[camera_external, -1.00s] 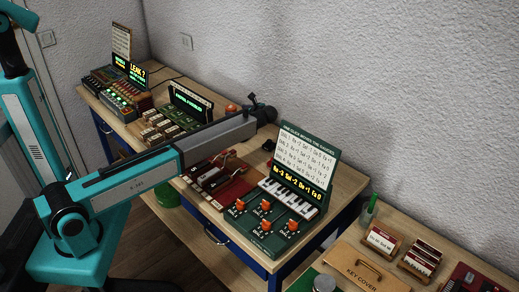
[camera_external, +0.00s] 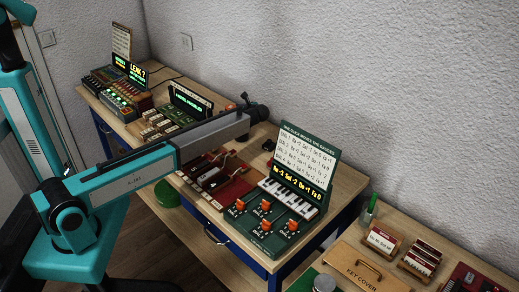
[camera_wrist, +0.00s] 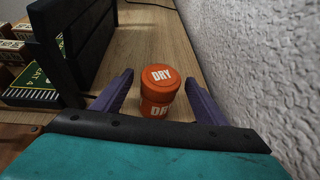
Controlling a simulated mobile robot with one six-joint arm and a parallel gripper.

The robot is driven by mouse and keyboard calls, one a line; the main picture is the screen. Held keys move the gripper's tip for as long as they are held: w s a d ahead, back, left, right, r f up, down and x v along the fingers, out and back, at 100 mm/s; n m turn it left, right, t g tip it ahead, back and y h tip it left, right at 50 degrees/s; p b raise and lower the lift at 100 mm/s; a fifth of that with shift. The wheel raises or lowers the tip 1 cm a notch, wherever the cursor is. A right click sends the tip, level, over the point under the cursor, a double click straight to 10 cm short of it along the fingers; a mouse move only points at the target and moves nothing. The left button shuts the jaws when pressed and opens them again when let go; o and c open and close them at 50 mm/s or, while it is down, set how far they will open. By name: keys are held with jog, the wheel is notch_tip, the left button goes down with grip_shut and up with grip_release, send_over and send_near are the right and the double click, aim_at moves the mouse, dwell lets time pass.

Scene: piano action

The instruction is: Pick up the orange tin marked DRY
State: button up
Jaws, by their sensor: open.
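The orange tin marked DRY (camera_wrist: 161,90) stands upright on the wooden table in the wrist view, with white lettering on its lid and side. A small orange part of the tin (camera_external: 230,107) shows behind my arm in the external view. My gripper (camera_wrist: 160,98) is open, with one purple finger left of the tin and one right of it. The tin appears between or just beyond the fingertips; I cannot tell the exact depth. The tin's lower part is partly hidden by my gripper's body.
A black display stand (camera_wrist: 85,40) stands close left of my gripper, and the white wall (camera_wrist: 265,60) is close on the right. Bare table (camera_wrist: 145,40) lies beyond the tin. A green keyboard panel (camera_external: 265,235) stands nearer the camera in the external view.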

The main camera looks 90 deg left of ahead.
jog(key=shift+s+a+f, duration=0.25)
jog(key=shift+s+a, duration=0.1)
jog(key=shift+a, duration=0.05)
jog(key=c, duration=1.3)
jog(key=shift+o, duration=0.2)
jog(key=shift+r, duration=0.2)
jog(key=shift+r+b, duration=1.1)
jog(key=shift+r, duration=3.8)
